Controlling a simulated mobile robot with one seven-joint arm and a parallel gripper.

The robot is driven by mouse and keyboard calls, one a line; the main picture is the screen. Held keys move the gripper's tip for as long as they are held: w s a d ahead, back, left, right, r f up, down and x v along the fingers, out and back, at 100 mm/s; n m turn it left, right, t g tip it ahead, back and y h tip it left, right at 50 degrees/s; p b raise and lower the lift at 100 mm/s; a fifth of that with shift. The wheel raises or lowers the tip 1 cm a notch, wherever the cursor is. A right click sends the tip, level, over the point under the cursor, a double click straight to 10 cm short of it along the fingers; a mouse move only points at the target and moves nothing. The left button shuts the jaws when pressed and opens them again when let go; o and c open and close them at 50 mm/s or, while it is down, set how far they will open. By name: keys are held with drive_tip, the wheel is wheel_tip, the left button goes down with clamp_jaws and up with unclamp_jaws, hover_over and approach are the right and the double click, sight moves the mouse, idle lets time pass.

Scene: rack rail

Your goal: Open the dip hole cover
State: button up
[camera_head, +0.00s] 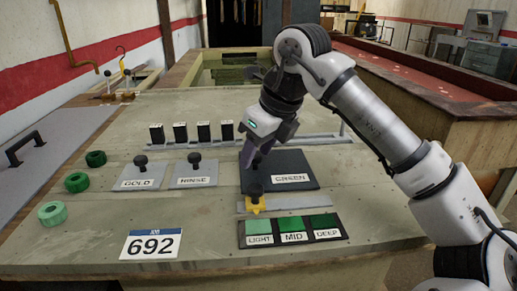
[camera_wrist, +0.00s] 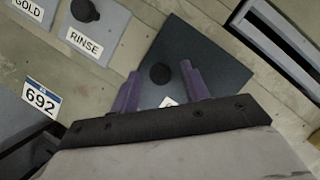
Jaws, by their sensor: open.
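A dark blue-grey square cover (camera_head: 305,165) labelled GREEN lies flat on the bench top; the wrist view shows it too (camera_wrist: 215,60). Its round black knob (camera_wrist: 160,73) stands near the middle and is partly hidden by my gripper in the head view. Two smaller grey covers with black knobs, GOLD (camera_head: 140,177) and RINSE (camera_head: 195,174), lie to its left. My gripper (camera_head: 247,158) points down over the GREEN cover. Its purple fingers are apart, and in the wrist view the knob appears between them. I cannot tell their exact height above the knob.
A yellow slider (camera_head: 255,205) sits in front of the cover, above the LIGHT, MID and DEEP swatches (camera_head: 292,229). Several black blocks (camera_head: 180,133) and a rail (camera_head: 325,139) stand behind. Green rings (camera_head: 76,182) and a 692 card (camera_head: 151,244) lie left.

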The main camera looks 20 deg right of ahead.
clamp_jaws()
idle(0.3)
drive_tip(key=shift+w+d+r, duration=0.1)
